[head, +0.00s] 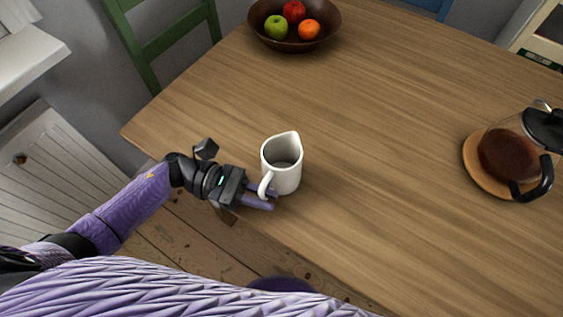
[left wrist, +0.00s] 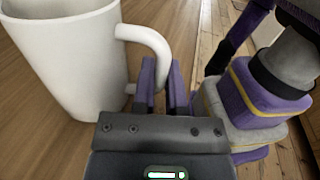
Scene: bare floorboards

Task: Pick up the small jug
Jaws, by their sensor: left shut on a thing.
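The small jug (head: 285,165) is white, with a spout at its rim and a handle on its near left side. It is upright at the near left edge of the wooden table; I cannot tell whether its base touches the top. My left gripper (head: 266,198) is at the handle, its purple fingers shut on it. In the left wrist view the jug (left wrist: 72,62) fills the upper left, and its handle comes down between the fingertips of the gripper (left wrist: 166,85). My right gripper is not in view.
A brown bowl (head: 264,37) with several fruits stands at the back of the table (head: 385,120). A glass coffee pot (head: 507,155) with dark liquid stands on a round wooden mat (head: 470,160) at the right. A green chair (head: 170,40) is at the far left. The table's middle is clear.

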